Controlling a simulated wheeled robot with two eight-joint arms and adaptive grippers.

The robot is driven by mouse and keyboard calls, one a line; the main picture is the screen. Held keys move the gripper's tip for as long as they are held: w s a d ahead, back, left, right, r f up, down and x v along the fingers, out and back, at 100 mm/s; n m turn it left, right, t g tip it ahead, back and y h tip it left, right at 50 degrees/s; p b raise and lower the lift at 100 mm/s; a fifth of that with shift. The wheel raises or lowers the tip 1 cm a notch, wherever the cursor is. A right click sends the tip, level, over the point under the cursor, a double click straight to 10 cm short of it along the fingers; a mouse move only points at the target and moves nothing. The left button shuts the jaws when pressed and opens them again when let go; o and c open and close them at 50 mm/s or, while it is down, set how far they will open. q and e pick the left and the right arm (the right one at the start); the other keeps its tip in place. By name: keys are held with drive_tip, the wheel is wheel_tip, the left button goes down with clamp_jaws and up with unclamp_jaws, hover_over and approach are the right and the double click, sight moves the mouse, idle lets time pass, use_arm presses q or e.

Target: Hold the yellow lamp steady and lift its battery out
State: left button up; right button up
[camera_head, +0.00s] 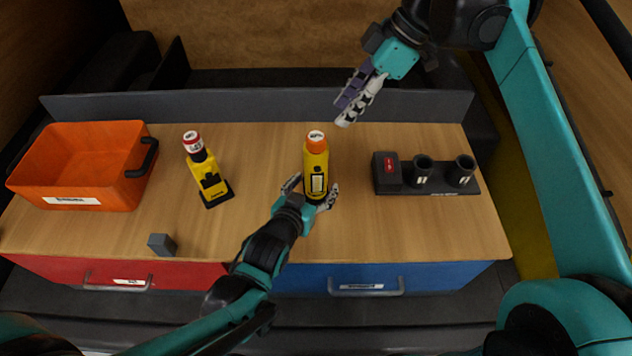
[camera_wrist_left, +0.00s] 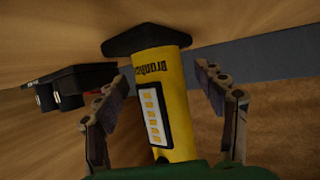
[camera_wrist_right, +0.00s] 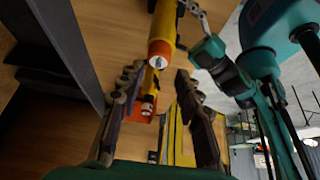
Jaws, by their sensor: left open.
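The yellow lamp (camera_head: 317,166) stands upright at the middle of the bench, with an orange top (camera_head: 316,141) and a pale light panel. In the left wrist view the lamp (camera_wrist_left: 178,100) shows its panel and dark flared base. My left gripper (camera_head: 312,187) is open, one finger on each side of the lamp; a gap shows beside the finger at right. My right gripper (camera_head: 354,100) is above the bench's back edge, up and right of the lamp. In the right wrist view its fingers (camera_wrist_right: 156,100) are apart and empty, and the lamp's orange end (camera_wrist_right: 159,55) shows beyond them.
A second yellow device (camera_head: 209,180) with a red-and-white top stands left of the lamp. An orange bin (camera_head: 130,180) is at far left. A small grey block (camera_head: 161,244) lies near the front edge. A dark holder (camera_head: 445,190) with two cups and a red-marked block stands right.

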use_arm(q)
drive_tip(key=shift+x, duration=0.8)
